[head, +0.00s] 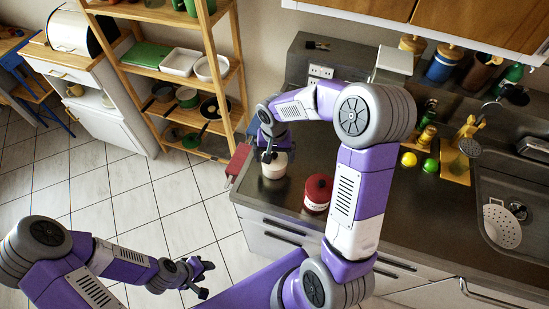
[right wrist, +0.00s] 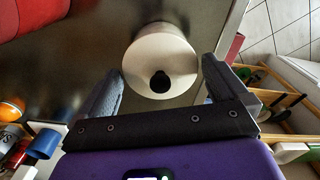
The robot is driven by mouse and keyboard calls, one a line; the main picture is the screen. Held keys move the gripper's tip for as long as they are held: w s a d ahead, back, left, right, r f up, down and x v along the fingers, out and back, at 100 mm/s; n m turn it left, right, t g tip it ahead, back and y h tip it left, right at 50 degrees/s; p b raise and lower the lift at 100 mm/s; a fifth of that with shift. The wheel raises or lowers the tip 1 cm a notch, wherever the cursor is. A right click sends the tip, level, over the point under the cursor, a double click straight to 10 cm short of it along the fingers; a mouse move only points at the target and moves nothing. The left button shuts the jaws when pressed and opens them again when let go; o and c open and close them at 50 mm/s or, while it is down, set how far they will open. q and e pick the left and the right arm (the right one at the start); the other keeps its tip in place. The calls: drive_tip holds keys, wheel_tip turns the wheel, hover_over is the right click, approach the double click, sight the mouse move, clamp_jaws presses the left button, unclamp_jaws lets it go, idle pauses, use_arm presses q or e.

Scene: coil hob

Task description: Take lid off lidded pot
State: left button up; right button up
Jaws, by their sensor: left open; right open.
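A white pot (head: 275,171) with a lid stands near the left end of the dark counter. In the right wrist view the pale round lid (right wrist: 150,58) with its black knob (right wrist: 160,81) shows between my fingers. My right gripper (head: 268,153) is over the pot, pointing down, and hides part of the lid in the head view. In the right wrist view its two fingers (right wrist: 163,75) are spread either side of the lid, with nothing gripped. My left gripper (head: 204,278) is open and empty over the floor, away from the counter.
A red canister (head: 317,190) stands just right of the white pot. A red box (head: 238,161) is at the counter's left edge. A grey box (head: 318,68) is behind, and a wooden shelf (head: 180,80) with dishes stands to the left. A sink (head: 510,200) is far right.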

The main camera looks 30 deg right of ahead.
drive_tip(key=c, duration=0.7)
drive_tip(key=shift+r, duration=0.1)
